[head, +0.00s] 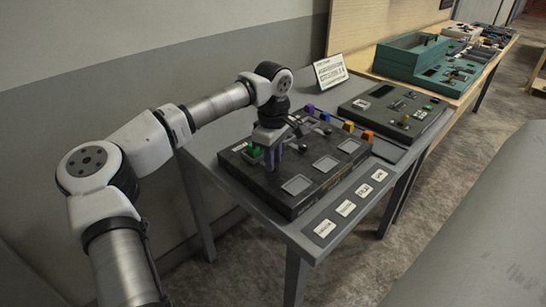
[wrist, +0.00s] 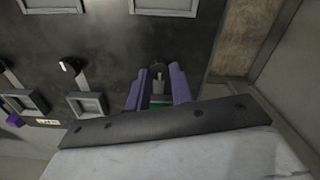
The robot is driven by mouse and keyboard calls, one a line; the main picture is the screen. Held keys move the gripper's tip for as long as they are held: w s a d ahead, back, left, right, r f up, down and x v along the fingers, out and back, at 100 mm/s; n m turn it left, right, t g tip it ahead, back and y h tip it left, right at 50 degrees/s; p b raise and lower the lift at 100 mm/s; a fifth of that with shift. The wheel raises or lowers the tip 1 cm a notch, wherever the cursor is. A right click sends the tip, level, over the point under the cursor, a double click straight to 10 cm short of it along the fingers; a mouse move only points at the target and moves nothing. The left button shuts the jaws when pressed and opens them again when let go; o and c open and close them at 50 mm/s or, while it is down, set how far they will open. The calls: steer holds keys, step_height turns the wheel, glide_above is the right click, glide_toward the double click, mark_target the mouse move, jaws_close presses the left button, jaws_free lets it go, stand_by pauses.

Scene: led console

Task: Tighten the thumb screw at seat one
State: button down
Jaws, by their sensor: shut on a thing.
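The dark console (head: 318,190) lies on the grey table, with square recessed seats and small black-tipped levers on top. My gripper (head: 271,163) points down over its left part, its purple fingers low against the panel. In the wrist view my gripper (wrist: 157,88) has its two purple fingers closed around a small grey and dark piece, which looks like the thumb screw (wrist: 158,75). A green part (head: 253,151) shows beside the fingers, and a bit of green shows between them in the wrist view. The fingers hide most of the screw; how deep it sits cannot be told.
Purple, yellow and orange blocks (head: 349,126) line the console's back edge. A white sign (head: 330,70) stands behind. Label cards (head: 346,208) lie along the front. A second panel (head: 405,108) and a teal case (head: 412,55) stand to the right. Levers (wrist: 72,66) stand near the fingers.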

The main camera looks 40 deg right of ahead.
steer(key=shift+w+r, duration=0.15)
steer(key=shift+r, duration=0.1)
steer(key=c, duration=1.5)
jaws_free()
steer(key=o, duration=0.3)
steer(key=shift+f, duration=0.15)
step_height(320, 180, up, 14)
steer(key=b, duration=0.2)
steer(key=shift+f, duration=0.1)
